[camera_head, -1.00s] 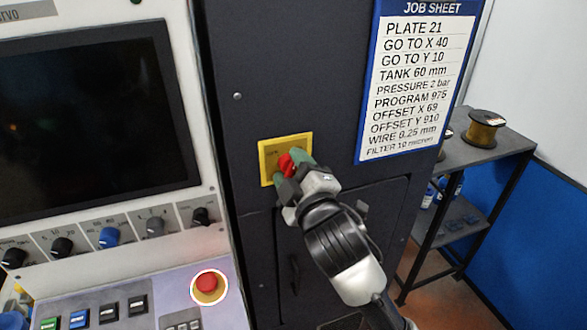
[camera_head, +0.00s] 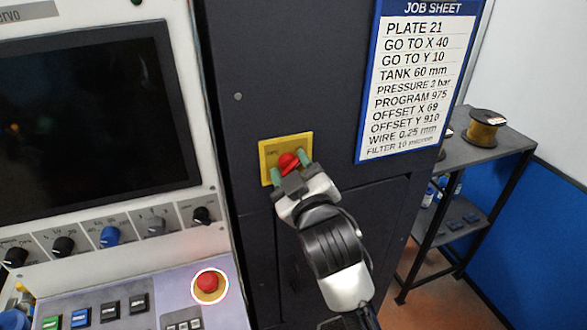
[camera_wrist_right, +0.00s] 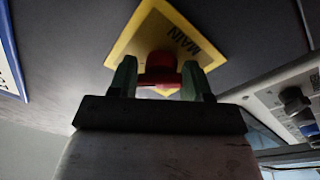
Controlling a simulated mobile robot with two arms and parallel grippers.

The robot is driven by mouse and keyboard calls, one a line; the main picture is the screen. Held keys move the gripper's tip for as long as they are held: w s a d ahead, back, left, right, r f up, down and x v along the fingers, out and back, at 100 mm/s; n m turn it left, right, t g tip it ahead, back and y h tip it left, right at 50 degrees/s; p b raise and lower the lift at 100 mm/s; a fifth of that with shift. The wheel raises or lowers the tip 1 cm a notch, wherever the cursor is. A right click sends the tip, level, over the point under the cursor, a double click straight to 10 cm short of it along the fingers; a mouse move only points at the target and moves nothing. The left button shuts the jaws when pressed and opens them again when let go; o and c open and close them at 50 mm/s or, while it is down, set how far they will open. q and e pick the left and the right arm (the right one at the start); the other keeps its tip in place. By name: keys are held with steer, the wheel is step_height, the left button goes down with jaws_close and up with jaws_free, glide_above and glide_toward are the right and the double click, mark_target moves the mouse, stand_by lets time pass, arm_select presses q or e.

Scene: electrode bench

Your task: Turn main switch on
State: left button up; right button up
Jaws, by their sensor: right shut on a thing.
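The main switch is a red knob (camera_head: 288,161) on a yellow plate (camera_head: 267,150) fixed to the dark cabinet front. In the right wrist view the red knob (camera_wrist_right: 160,70) sits between my fingers, and the yellow plate (camera_wrist_right: 140,36) reads "MAIN". My right gripper (camera_head: 291,168) is shut on the knob, with one green fingertip on each side; it also shows in the wrist view (camera_wrist_right: 158,80). The fingers hide part of the knob. My left gripper is not in view.
A control panel with a dark screen (camera_head: 90,115), several small knobs and a red stop button (camera_head: 208,282) stands left. A job sheet (camera_head: 417,80) hangs on the cabinet at upper right. A shelf with a wire spool (camera_head: 484,128) stands at the right.

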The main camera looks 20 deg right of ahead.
steer(key=shift+f, duration=0.1)
steer(key=o, duration=0.6)
steer(key=shift+o, duration=0.4)
steer(key=shift+w+a, duration=0.1)
steer(key=shift+w, duration=0.05)
steer(key=s+f+p, duration=0.1)
steer(key=s+p, duration=0.1)
steer(key=s, duration=0.8)
steer(key=shift+s, duration=0.4)
steer(key=shift+f, duration=0.15)
